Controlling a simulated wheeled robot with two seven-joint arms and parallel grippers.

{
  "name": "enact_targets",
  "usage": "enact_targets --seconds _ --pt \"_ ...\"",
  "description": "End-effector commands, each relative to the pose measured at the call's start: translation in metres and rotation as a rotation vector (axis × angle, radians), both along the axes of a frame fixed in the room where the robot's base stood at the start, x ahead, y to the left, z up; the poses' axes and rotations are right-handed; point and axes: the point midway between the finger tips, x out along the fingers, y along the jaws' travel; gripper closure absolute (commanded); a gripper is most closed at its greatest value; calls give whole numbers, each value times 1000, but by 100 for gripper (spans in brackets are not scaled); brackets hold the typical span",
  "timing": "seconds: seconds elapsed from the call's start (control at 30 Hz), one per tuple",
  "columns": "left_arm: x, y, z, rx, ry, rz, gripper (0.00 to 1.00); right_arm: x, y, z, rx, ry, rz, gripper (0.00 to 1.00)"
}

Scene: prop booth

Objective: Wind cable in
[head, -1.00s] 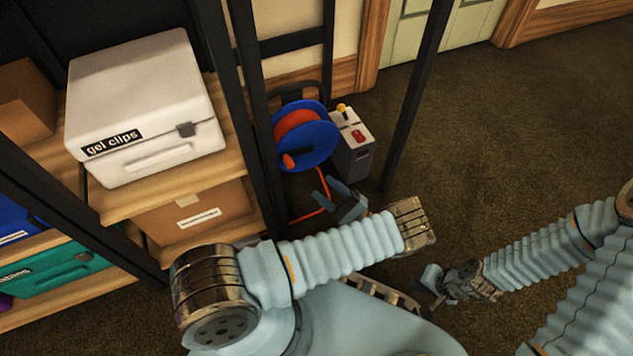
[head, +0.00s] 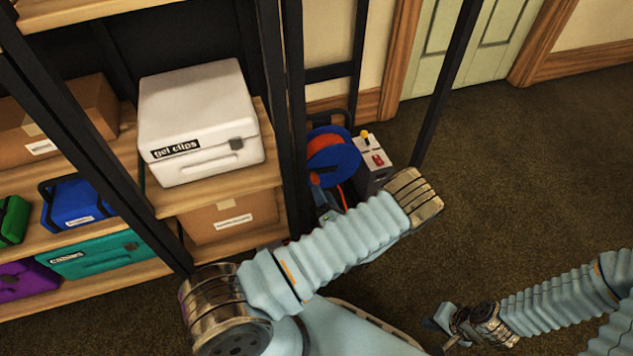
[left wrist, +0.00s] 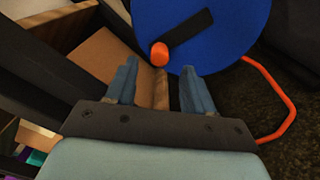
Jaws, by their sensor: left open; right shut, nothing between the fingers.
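The cable reel (head: 345,166) stands on the floor beside the shelf's front post, with blue flanges around an orange drum. In the left wrist view its blue disc (left wrist: 235,30) carries a black crank arm (left wrist: 188,32) ending in an orange knob (left wrist: 159,53). Orange cable (left wrist: 283,95) loops out at the right. My left gripper (left wrist: 157,72) is open and empty, its fingertips on either side of and just short of the knob. In the head view my left forearm mostly hides that gripper. My right gripper (head: 440,322) is shut and empty, low over the carpet, far from the reel.
A grey box with a yellow knob (head: 373,168) stands right of the reel. Shelves at left hold a white "gel clips" case (head: 200,120), a cardboard box (head: 216,220) and coloured cases. A dark upright post (head: 445,85) stands behind. Carpet at right is clear.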

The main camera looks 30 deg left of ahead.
Motion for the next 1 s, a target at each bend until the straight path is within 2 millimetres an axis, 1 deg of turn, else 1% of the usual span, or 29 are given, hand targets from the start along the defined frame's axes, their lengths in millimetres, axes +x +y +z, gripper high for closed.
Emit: enact_targets --seconds 0.03,0.13,0.3,0.47,0.67,0.7,0.87,1.0 --pt "7 10 0 0 -3 3 47 0 0 -1 0 0 0 100" --pt "19 25 -1 0 -2 3 47 0 0 -3 1 1 0 100" --pt "34 41 0 0 -2 2 47 0 0 -4 1 1 0 100" --pt "39 47 0 -1 -2 1 47 0 1 -4 1 1 0 100" --pt "39 47 0 0 -2 0 47 0 1 -4 1 1 0 100" --pt "39 47 0 0 -2 0 49 0 1 -4 1 1 0 100" --pt "39 47 0 0 -2 0 73 0 1 -4 1 1 0 100" --pt "39 46 0 0 -2 0 95 0 1 -4 1 1 0 100"
